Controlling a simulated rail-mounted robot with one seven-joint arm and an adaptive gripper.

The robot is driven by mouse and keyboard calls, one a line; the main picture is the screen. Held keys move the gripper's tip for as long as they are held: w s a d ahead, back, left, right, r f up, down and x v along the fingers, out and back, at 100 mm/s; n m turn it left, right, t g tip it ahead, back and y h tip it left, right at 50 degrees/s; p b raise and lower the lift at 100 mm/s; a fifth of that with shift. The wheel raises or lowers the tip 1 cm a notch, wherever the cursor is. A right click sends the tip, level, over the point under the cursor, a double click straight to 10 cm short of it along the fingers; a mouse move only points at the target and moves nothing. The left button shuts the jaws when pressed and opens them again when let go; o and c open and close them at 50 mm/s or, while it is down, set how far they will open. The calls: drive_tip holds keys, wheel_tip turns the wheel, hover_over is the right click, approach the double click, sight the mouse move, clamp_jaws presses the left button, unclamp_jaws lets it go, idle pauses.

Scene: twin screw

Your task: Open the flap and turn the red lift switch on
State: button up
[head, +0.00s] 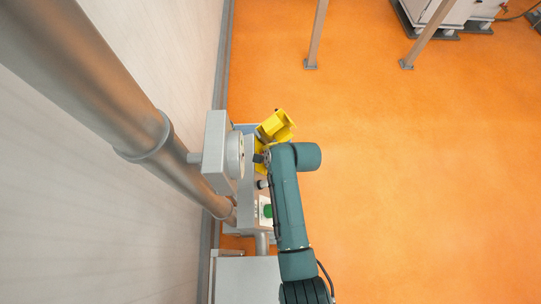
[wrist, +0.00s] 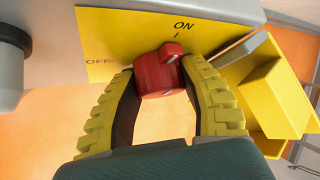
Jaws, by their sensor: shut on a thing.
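The red lift switch (wrist: 158,76) sits on a yellow plate (wrist: 118,40) marked ON and OFF in the wrist view. Its raised grip lies toward the upper right, close below the ON mark. My gripper (wrist: 158,70) is shut on the switch, with one yellow ribbed finger on each side. The yellow flap (wrist: 272,95) stands open to the right of the plate. In the head view the flap (head: 276,125) shows just beyond my gripper (head: 263,158). The switch is hidden there.
A grey box with a round dial (head: 235,156) stands left of my gripper, near the large pipe (head: 120,100). A green button (head: 267,211) lies nearer, beside my arm. A dark round knob (wrist: 10,55) is at the wrist view's left. The orange floor at right is open.

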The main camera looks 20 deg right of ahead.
drive_tip(key=shift+f, duration=0.2)
drive_tip(key=o, duration=1.2)
drive_tip(key=shift+r, duration=0.1)
drive_tip(key=v, duration=1.2)
